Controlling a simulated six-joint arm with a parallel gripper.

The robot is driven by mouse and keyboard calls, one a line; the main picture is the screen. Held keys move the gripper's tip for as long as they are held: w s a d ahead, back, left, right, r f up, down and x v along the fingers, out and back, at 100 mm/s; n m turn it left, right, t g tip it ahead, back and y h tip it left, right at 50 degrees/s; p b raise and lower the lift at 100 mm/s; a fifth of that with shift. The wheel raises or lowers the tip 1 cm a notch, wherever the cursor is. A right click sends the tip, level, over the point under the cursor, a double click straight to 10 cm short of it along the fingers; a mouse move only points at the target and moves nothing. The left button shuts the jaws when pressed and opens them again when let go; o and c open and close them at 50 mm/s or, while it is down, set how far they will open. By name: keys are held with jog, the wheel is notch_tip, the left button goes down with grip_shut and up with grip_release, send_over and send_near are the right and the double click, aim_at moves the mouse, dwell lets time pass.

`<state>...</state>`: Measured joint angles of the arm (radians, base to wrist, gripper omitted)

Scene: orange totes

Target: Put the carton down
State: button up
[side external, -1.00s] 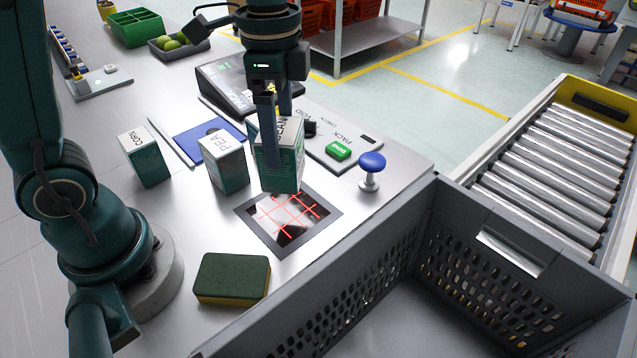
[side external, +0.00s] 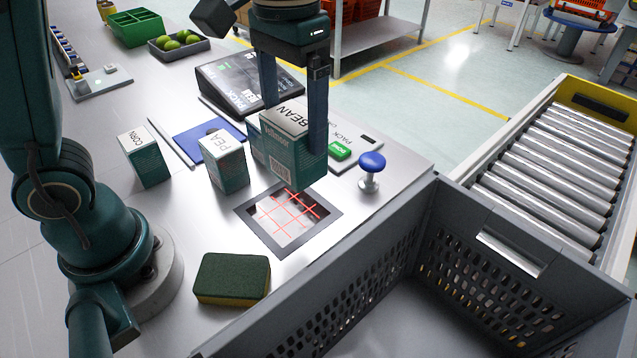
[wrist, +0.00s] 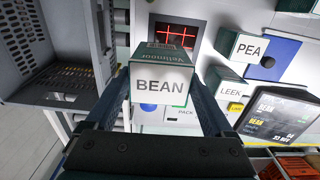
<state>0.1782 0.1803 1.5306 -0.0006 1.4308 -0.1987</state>
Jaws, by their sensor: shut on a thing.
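My gripper (side external: 293,128) is shut on the teal and white bean carton (side external: 292,158), with one finger on each side. The carton is upright, its BEAN label facing up. In the side view it appears over the far edge of the scanner window (side external: 287,222) with red lines; its height above the counter is hard to judge. In the wrist view the bean carton (wrist: 162,85) sits between the fingers, with the window (wrist: 177,36) showing behind it.
The pea carton (side external: 226,165) and corn carton (side external: 146,160) stand left; a leek carton (wrist: 228,88) is close by. A blue button (side external: 371,170), a sponge (side external: 232,278) and a grey crate (side external: 440,250) surround the window. Bare counter lies between sponge and pea carton.

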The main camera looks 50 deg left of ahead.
jog(key=s+d+n, duration=0.1)
jog(key=s+d, duration=0.1)
jog(key=d, duration=0.7)
jog(key=s+d, duration=0.2)
jog(key=d, duration=0.6)
jog(key=shift+m, duration=0.6)
jog(key=shift+w+d+f, duration=0.6)
jog(key=shift+w+f, duration=0.25)
jog(key=shift+f, duration=2.95)
jog(key=shift+w+d+f, duration=0.6)
jog(key=shift+w+f, duration=0.25)
jog(key=shift+f, duration=2.9)
jog(key=shift+w+d+f, duration=0.6)
jog(key=shift+w+f, duration=0.25)
jog(key=shift+f, duration=2.95)
jog(key=o, duration=1.4)
jog(key=shift+f, duration=0.15)
notch_tip(320, 180, up, 12)
jog(key=shift+r, duration=0.15)
